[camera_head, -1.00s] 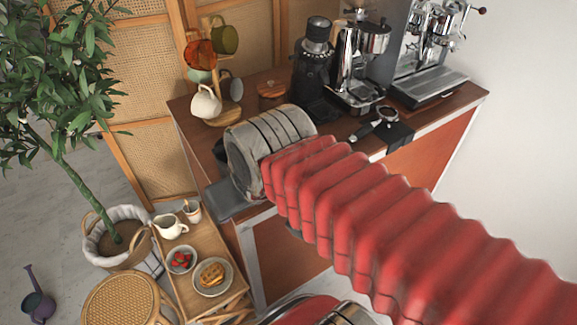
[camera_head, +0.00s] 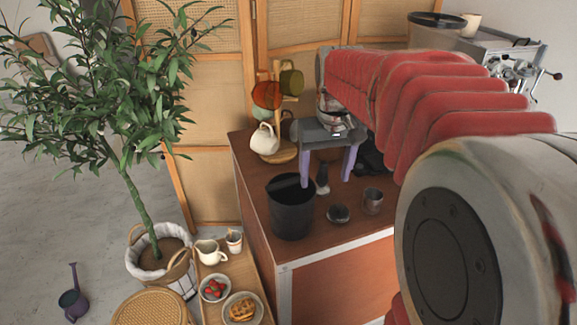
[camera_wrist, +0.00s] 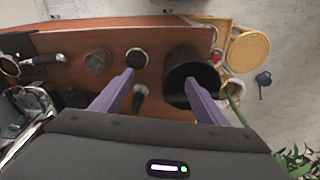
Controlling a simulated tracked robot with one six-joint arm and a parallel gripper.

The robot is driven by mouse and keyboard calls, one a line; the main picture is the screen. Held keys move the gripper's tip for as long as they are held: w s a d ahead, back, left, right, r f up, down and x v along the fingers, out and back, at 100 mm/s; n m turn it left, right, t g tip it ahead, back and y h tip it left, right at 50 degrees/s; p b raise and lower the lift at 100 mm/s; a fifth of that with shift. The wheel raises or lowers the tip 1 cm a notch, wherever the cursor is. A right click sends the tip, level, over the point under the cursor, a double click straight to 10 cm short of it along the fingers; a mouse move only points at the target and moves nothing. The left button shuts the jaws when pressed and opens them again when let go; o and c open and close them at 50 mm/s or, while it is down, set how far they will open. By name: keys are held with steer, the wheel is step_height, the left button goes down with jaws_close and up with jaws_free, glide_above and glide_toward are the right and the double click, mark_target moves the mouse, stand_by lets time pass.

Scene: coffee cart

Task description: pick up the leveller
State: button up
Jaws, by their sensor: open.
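The leveller appears to be the small round dark puck (camera_head: 338,214) lying on the brown counter (camera_head: 262,180), between a black bin (camera_head: 291,208) and a small metal cup (camera_head: 372,202). In the wrist view the puck (camera_wrist: 136,58) lies just past the tip of the left finger. My gripper (camera_head: 325,182) is open and empty, pointing down above the counter and behind the puck in the head view. In the wrist view my gripper (camera_wrist: 159,77) shows its two purple fingers wide apart. A dark-handled tool (camera_head: 322,178) stands between the fingers in the head view; it also shows in the wrist view (camera_wrist: 140,98).
The black bin (camera_wrist: 180,72) is close to the right finger in the wrist view. A mug tree with a cream mug (camera_head: 265,139) stands at the counter's back left. A portafilter (camera_wrist: 40,60) lies at the left in the wrist view. A low side table with dishes adjoins the counter.

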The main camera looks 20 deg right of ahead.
steer(key=w+d+f+m+g, duration=0.1)
steer(key=w+d+f, duration=0.1)
steer(key=d, duration=0.6)
steer(key=shift+w+f, duration=0.35)
steer(key=shift+w, duration=0.4)
glide_above(340, 205)
steer(key=f, duration=0.8)
steer(key=shift+w+f, duration=0.3)
steer(key=shift+s+f, duration=0.15)
steer(key=shift+f, duration=1.15)
steer(key=shift+s+f, duration=0.1)
steer(key=shift+f, duration=1.2)
steer(key=shift+c, duration=0.3)
